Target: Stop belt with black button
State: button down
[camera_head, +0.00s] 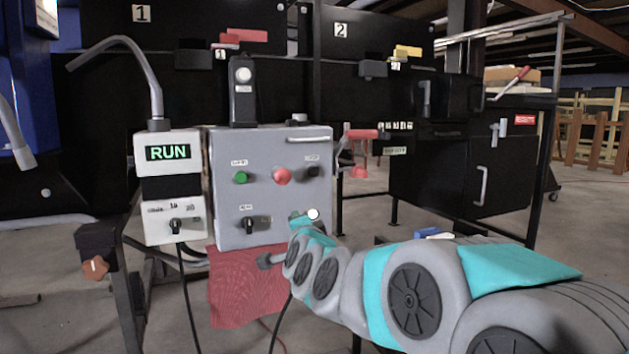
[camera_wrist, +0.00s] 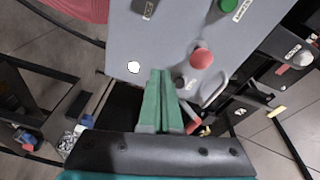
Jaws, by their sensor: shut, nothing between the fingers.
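A grey control box (camera_head: 228,205) faces me with several controls. The black button (camera_head: 313,171) is at its upper right, right of the red mushroom button (camera_head: 282,176) and the green button (camera_head: 240,178). In the wrist view the black button (camera_wrist: 181,82) shows just right of my fingertips, below the red button (camera_wrist: 202,58). My gripper (camera_head: 302,220) is in front of the box's lower right part in the head view. Its teal fingers (camera_wrist: 160,72) are shut together and empty, pointing at the box. I cannot tell whether they touch it. The display (camera_head: 168,152) reads RUN.
A black rotary knob (camera_head: 249,225) and a white round spot (camera_head: 314,214) are on the box's lower half. A red-handled lever (camera_head: 361,134) stands right of the box. A red cloth (camera_head: 247,290) hangs below it. Black cabinets (camera_head: 478,180) stand behind.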

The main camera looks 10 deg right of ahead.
aim_at(317, 177)
jog(key=w+d+r+m+t+h+b, duration=0.2)
jog(key=d+r+m+t+h, duration=0.1)
jog(key=d+r+m+h, duration=0.3)
jog(key=shift+w+d+r+m+h, duration=0.4)
jog(key=shift+d+m+h, duration=0.75)
jog(key=shift+m+h, duration=1.6)
jog(key=shift+m+y, duration=0.35)
jog(key=shift+y, duration=0.1)
jog(key=shift+w+a+p, duration=0.4)
jog(key=shift+w+p, duration=0.15)
jog(key=shift+w, duration=0.85)
jog(key=shift+w+a+p, duration=0.45)
jog(key=shift+w+p, duration=0.1)
jog(key=shift+w, duration=0.9)
jog(key=shift+w+a+p, duration=0.4)
jog(key=shift+w+p, duration=0.15)
jog(key=shift+w, duration=0.85)
jog(key=shift+w, duration=0.1)
